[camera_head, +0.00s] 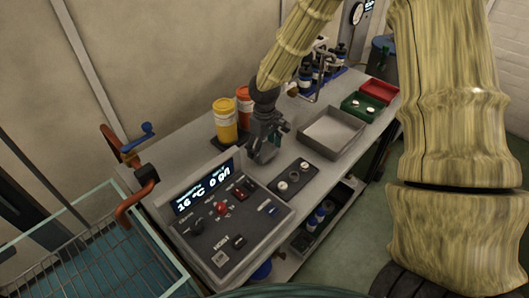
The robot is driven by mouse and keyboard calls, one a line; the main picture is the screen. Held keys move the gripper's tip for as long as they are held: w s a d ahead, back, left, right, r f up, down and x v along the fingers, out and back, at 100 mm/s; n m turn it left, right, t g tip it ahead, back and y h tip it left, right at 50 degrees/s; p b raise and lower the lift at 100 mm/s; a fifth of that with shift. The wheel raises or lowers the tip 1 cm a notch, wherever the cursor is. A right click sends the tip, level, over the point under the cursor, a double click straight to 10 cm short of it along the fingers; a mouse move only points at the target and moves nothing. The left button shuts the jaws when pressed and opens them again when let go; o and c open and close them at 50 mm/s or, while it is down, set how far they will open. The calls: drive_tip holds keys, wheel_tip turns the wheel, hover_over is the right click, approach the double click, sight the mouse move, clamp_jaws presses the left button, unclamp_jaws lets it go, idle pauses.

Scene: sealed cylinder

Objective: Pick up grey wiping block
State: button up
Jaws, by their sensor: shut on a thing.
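My gripper (264,143) points down over the table, between the control panel and the grey tray. It is shut on the grey wiping block (267,153), of which only a small grey part shows between and below the dark fingers. The rest of the block is hidden by the gripper. I cannot tell whether the block touches the table top or is a little above it.
Yellow (224,119) and orange (244,103) containers stand behind my gripper. A control panel (222,220) is in front, a dark plate with round pieces (291,179) at right. A shallow grey tray (347,151), green bin (362,110) and red bin (379,90) lie further right.

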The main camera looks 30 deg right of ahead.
drive_tip(key=shift+s+r+b, duration=0.3)
drive_tip(key=shift+s+r, duration=0.1)
drive_tip(key=shift+r, duration=0.3)
drive_tip(key=s+b, duration=0.1)
drive_tip(key=s, duration=0.4)
drive_tip(key=s+r, duration=0.1)
drive_tip(key=s, duration=0.4)
drive_tip(key=s+d+b, duration=0.1)
drive_tip(key=s, duration=0.4)
drive_tip(key=shift+s+r+b, duration=0.1)
drive_tip(key=shift+r+b, duration=0.2)
drive_tip(key=o, duration=0.6)
drive_tip(key=c, duration=0.4)
drive_tip(key=shift+r, duration=0.1)
